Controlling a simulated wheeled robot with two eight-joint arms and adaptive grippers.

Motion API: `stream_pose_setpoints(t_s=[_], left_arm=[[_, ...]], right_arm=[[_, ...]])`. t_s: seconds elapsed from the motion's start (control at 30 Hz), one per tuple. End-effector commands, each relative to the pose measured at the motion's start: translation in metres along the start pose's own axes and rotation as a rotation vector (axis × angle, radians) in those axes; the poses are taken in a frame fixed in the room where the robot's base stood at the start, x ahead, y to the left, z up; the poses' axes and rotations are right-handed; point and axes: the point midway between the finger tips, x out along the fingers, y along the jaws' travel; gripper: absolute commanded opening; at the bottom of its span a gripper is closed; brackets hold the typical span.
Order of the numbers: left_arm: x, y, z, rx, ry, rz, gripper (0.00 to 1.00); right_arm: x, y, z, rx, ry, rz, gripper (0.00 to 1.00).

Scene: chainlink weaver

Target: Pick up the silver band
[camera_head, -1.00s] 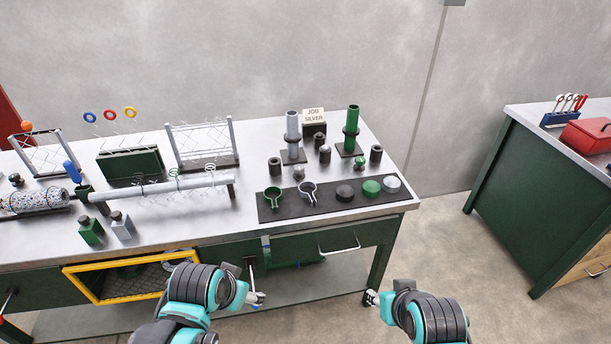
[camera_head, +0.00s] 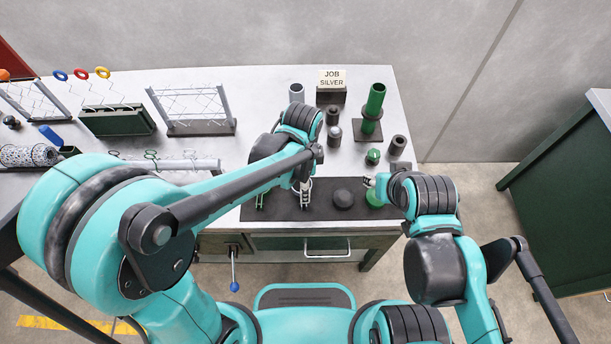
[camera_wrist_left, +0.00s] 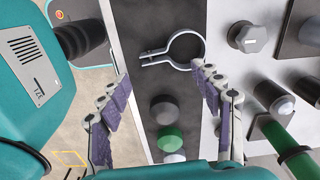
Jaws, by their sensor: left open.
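The silver band (camera_wrist_left: 171,46) is an open ring with two clamp tabs, lying on a dark mat (camera_wrist_left: 135,20). In the left wrist view it lies just beyond my left gripper (camera_wrist_left: 160,73), whose fingers are spread wide and empty. In the head view my left gripper (camera_head: 283,197) is over the mat, and it and the arm hide most of the band. My right gripper (camera_head: 370,182) is by a green dome (camera_head: 374,198) at the mat's right side; its jaws are too small to read.
A dark dome (camera_head: 343,198) sits on the mat. Behind it stand a green post (camera_head: 374,105), a grey post (camera_head: 296,92), a JOB SILVER sign (camera_head: 332,80) and several dark cylinders. Wire racks (camera_head: 195,105) stand left. The bench's front edge is close.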

Motion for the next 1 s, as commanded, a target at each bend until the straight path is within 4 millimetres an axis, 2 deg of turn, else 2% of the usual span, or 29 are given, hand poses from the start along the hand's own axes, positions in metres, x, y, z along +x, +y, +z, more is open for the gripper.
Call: stream_pose_setpoints(t_s=[0.43,0.57,0.77,0.8,0.87,1.0], left_arm=[[0.064,0.004,0.003,-0.003,0.001,-0.001,0.65],[0.073,0.004,0.003,-0.004,0.001,-0.001,0.65],[0.072,0.004,0.003,-0.004,0.001,-0.001,0.65],[0.072,0.004,0.003,-0.004,0.001,-0.001,0.62],[0.072,0.004,0.003,-0.004,0.001,-0.001,0.47],[0.072,0.004,0.003,-0.004,0.001,-0.001,0.1]], right_arm=[[0.023,0.0,0.017,0.0,0.0,0.0,0.4],[0.025,0.0,0.018,0.0,0.0,0.0,0.4],[0.024,0.0,0.017,0.0,0.0,0.0,0.4],[0.024,0.0,0.017,0.0,0.0,0.0,0.4],[0.024,0.0,0.017,0.0,0.0,0.0,0.4],[0.024,0.0,0.017,0.0,0.0,0.0,0.4]])
